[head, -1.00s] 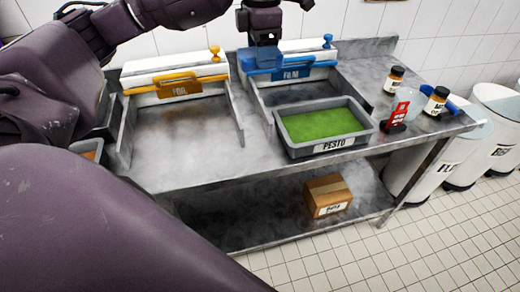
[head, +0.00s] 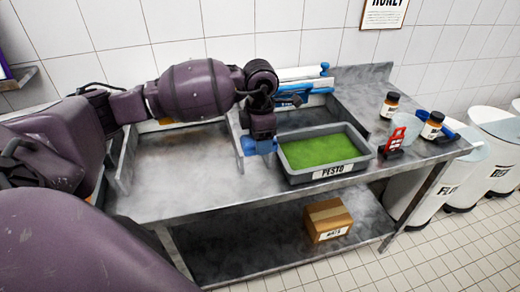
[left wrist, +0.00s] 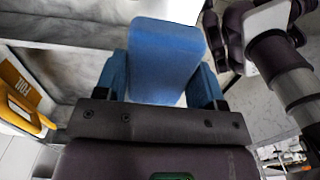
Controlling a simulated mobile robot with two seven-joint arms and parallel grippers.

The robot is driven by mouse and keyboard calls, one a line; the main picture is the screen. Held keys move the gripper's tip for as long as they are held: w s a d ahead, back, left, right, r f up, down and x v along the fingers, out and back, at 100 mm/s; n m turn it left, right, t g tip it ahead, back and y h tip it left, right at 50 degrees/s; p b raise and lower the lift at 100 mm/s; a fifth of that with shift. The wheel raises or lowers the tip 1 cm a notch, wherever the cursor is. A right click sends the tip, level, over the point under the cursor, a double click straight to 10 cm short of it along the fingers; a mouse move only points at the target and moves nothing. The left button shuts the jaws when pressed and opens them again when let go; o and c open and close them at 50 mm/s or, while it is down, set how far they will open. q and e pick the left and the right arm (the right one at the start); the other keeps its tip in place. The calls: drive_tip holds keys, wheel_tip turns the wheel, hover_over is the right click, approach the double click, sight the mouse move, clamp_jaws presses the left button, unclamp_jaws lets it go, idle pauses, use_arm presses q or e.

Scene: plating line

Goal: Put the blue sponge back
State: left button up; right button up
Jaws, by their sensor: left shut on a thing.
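The blue sponge (left wrist: 165,55) is a blue block between the blue fingers of my left gripper in the left wrist view. My left gripper (left wrist: 160,88) is shut on it. In the head view my left gripper (head: 260,145) points down at the left edge of the pesto tray, above the steel counter. There, the sponge cannot be told apart from the blue fingers. My right gripper is not in view.
The grey pesto tray (head: 361,157) holds green contents. Behind it is a blue-and-white station (head: 300,76), partly hidden by my arm. A red device (head: 395,140) and brown jars (head: 390,105) stand at right. The counter (head: 185,170) is bare at left; a cardboard box (head: 328,218) sits below.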

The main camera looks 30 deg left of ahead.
use_arm(q)
wheel_tip(320, 180, down, 4)
drive_tip(key=shift+f, duration=0.1)
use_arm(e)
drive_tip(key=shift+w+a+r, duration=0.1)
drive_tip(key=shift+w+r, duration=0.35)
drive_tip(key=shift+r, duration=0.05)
use_arm(q)
drive_tip(key=shift+f, duration=0.3)
drive_tip(key=o, duration=0.9)
drive_tip(key=shift+c, duration=0.2)
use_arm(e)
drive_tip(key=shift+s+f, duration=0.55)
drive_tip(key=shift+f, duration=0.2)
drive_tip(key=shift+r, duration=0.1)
